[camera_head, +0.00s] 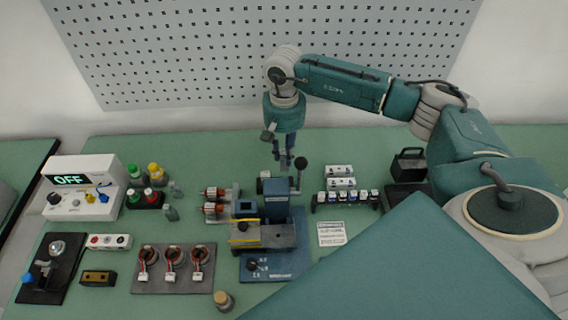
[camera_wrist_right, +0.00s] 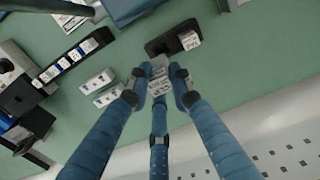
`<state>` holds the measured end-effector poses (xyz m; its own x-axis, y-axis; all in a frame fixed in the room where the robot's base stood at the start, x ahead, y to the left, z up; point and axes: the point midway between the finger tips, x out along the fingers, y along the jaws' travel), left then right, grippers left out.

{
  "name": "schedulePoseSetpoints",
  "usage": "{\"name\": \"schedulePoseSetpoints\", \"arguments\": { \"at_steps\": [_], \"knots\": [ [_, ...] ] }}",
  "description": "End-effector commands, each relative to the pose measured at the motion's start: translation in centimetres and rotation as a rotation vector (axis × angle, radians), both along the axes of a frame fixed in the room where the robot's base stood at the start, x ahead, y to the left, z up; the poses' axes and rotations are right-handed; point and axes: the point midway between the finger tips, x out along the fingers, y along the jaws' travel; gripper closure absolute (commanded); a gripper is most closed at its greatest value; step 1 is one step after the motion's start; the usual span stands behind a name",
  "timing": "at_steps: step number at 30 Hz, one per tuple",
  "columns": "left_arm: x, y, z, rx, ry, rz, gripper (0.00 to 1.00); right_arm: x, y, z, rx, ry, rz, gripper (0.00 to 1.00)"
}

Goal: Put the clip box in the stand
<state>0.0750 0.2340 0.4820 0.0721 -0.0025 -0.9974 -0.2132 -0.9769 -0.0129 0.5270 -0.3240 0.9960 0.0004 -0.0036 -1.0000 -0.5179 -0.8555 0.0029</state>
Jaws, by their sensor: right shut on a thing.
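My right gripper (camera_head: 286,163) points down behind the blue test fixture. In the wrist view the right gripper (camera_wrist_right: 158,88) is shut on a small white clip box (camera_wrist_right: 159,78) with printed labels. A dark stand (camera_wrist_right: 158,46) lies just beyond the held box in the wrist view. A white labelled box (camera_wrist_right: 190,40) sits at its right end. The held box appears apart from the stand, but its height is hard to judge. In the head view I cannot make out the held box, and the fixture hides most of the stand. My left gripper is not in view.
The pegboard (camera_head: 200,50) rises behind.

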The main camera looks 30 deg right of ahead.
Motion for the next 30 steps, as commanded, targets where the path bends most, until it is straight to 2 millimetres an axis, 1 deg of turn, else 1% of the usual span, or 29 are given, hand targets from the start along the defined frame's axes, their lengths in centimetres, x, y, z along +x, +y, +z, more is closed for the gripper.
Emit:
{"name": "schedulePoseSetpoints", "arguments": {
  "at_steps": [1,3,9,11,17,21,23,30],
  "knots": [
    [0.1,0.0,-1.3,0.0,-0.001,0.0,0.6,0.0,0.0,-1.3,0.0,-0.001,0.0,1.0],
    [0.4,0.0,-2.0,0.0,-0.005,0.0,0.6,0.0,0.0,-1.9,0.0,-0.001,0.0,1.0],
    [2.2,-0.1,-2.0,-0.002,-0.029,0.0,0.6,0.0,0.0,-2.4,0.0,0.0,0.0,1.0],
    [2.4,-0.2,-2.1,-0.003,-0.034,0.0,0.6,0.0,0.0,-2.7,0.0,0.0,0.0,1.0],
    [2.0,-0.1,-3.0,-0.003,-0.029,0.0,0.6,0.0,0.1,-4.5,0.001,0.002,0.0,1.0],
    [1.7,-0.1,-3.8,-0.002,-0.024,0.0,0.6,-0.1,0.1,-6.2,0.001,0.002,0.0,1.0],
    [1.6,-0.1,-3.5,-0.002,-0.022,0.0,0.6,0.0,0.0,-5.7,0.001,-0.001,0.0,1.0],
    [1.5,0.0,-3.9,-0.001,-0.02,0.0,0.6,0.0,0.0,-6.0,0.001,-0.001,0.0,1.0]
  ]
}}
